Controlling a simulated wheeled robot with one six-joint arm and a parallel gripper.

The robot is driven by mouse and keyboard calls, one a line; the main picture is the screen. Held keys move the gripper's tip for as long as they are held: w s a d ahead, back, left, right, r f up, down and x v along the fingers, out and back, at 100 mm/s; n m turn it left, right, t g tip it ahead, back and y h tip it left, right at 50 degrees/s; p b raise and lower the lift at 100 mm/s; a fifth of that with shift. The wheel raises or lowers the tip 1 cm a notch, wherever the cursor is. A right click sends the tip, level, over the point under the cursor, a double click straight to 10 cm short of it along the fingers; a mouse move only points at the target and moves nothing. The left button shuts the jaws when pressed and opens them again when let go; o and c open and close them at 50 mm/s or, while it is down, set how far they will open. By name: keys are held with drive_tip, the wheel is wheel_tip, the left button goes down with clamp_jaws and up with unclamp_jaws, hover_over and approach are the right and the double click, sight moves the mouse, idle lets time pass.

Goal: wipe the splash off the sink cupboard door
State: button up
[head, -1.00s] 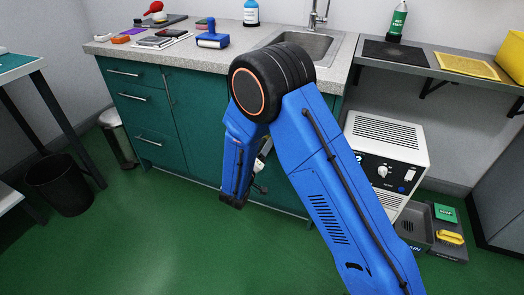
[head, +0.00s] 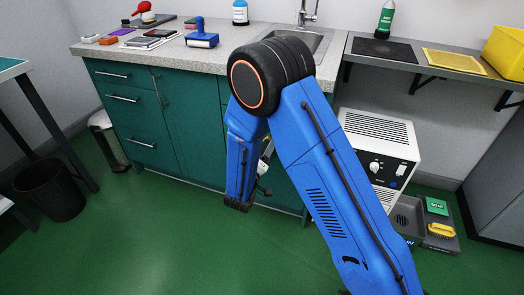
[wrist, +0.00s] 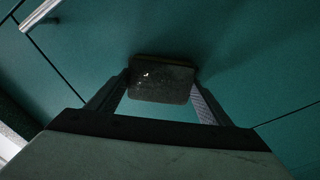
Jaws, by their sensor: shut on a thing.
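My gripper (wrist: 162,90) is shut on a dark, brownish block like a sponge (wrist: 160,72), with a few small pale specks on its face. The block is held in front of a teal cupboard front (wrist: 245,60), close to it; I cannot tell whether they touch. In the head view the teal cupboard (head: 283,185) stands under the sink (head: 305,42), partly behind my blue arm. The gripper's jaws and the block are hidden there. I cannot make out a splash in either view.
A pale bar handle (wrist: 40,14) shows in the wrist view. A white box unit (head: 375,125) and grey trays with a yellow item (head: 440,230) stand right of the cupboard. A bin (head: 50,190) stands left. Green floor in front is clear.

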drive_tip(key=shift+s+d, duration=0.25)
drive_tip(key=shift+d, duration=0.45)
drive_tip(key=shift+s+d, duration=0.25)
drive_tip(key=shift+d, duration=0.45)
drive_tip(key=shift+w+a, duration=0.3)
drive_tip(key=shift+a, duration=0.6)
drive_tip(key=shift+w+a, duration=0.25)
drive_tip(key=shift+a, duration=0.6)
drive_tip(key=shift+w+a, duration=0.4)
drive_tip(key=shift+a, duration=0.45)
drive_tip(key=shift+w+a, duration=0.35)
drive_tip(key=shift+a, duration=0.5)
drive_tip(key=shift+v, duration=2.95)
drive_tip(key=shift+s, duration=0.1)
drive_tip(key=shift+v, duration=1.45)
